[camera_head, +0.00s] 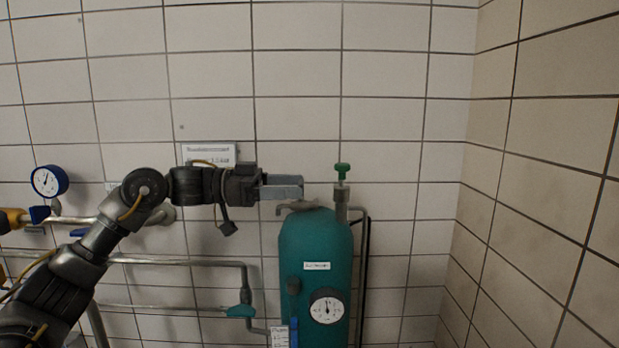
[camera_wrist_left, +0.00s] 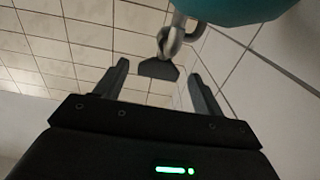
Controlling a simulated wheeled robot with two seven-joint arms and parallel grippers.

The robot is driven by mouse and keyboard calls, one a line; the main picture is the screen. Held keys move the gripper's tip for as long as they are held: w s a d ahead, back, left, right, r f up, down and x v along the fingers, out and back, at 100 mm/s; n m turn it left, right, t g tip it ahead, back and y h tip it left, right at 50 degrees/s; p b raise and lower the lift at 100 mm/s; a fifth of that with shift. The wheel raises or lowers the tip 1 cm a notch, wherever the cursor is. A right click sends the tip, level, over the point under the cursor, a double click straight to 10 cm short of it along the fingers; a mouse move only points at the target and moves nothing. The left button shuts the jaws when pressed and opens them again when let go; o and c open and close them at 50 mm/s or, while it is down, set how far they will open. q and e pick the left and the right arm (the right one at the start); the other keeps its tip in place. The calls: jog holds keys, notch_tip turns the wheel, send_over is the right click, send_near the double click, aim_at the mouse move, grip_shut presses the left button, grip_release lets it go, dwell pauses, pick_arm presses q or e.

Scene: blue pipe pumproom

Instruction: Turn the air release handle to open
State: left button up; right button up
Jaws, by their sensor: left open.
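The air release handle (camera_head: 342,171) is a small green grip on top of a metal valve stem (camera_head: 342,195), at the top right of a teal tank (camera_head: 300,240). My left gripper (camera_head: 302,188) points right, above the tank top, with its tips a little left of the handle in the head view. In the left wrist view the open fingers (camera_wrist_left: 159,72) are empty. A dark flared piece (camera_wrist_left: 158,68), apparently the handle, appears between and beyond them, and whether they touch it cannot be told. My right gripper is not in view.
A dial gauge (camera_head: 327,307) is on the tank front. A bent pipe (camera_head: 290,207) lies just under my left gripper. A blue gauge (camera_head: 49,181) and pipes (camera_head: 180,261) run along the tiled wall at left.

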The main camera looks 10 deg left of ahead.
pick_arm(q)
jog(key=p+x, duration=0.1)
jog(key=x, duration=0.3)
jog(key=shift+s+r, duration=0.15)
jog(key=shift+d, duration=0.1)
jog(key=c, duration=1)
